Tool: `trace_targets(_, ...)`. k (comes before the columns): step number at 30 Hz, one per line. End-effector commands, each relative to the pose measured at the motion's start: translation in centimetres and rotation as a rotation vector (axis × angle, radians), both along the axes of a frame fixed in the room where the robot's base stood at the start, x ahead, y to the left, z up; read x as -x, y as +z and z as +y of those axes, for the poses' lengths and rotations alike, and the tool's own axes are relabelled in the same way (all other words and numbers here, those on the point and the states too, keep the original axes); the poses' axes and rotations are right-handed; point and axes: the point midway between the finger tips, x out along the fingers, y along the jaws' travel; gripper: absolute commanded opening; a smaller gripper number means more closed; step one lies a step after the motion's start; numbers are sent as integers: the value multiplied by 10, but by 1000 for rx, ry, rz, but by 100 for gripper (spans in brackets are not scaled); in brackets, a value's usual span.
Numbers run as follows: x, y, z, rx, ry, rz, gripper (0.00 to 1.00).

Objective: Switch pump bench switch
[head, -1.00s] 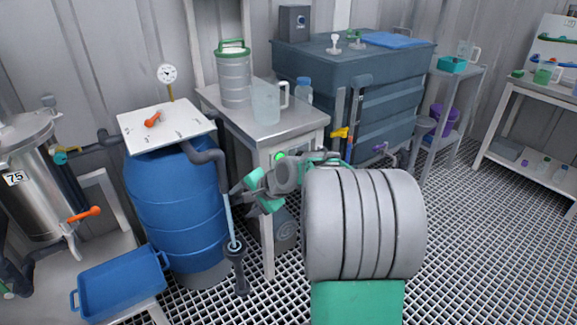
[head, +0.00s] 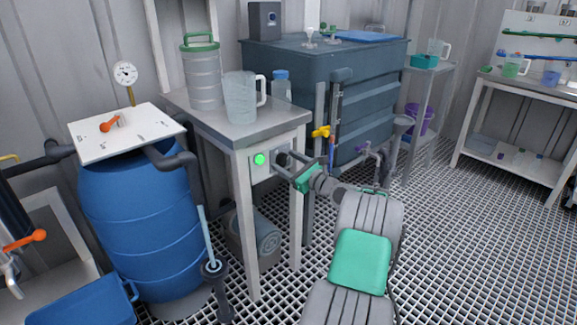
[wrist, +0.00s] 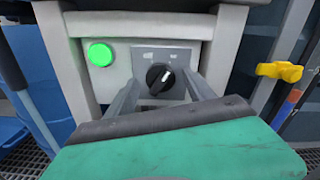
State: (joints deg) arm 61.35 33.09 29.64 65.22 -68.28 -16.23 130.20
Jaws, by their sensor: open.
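The pump bench (head: 236,133) is a grey-topped table with pale legs. On its front is a switch panel (wrist: 170,58) with a black rotary knob (wrist: 160,79) bearing a white pointer mark, tilted up and right. A lit green lamp (wrist: 100,55) sits left of the knob, and it also shows in the head view (head: 260,159). My gripper (head: 282,164) is open in front of the panel. In the wrist view its two fingers (wrist: 158,92) lie on either side of the knob, with gaps visible. Whether the fingertips touch the panel I cannot tell.
A yellow valve handle (wrist: 279,71) is right of the panel. A blue barrel (head: 143,215) with a white lid (head: 140,135) stands left. A clear jug (head: 240,98) and a green-lidded canister (head: 203,75) stand on the bench. Open grating floor (head: 480,240) lies to the right.

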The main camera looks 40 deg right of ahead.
Motion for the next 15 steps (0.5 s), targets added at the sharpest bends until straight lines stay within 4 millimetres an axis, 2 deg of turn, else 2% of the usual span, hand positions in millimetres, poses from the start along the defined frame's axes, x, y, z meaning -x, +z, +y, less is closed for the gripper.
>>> trace_targets(5, 1, 0, -1, 0, -1, 1, 62)
trace_targets(15, 1, 0, -2, 0, -2, 1, 34)
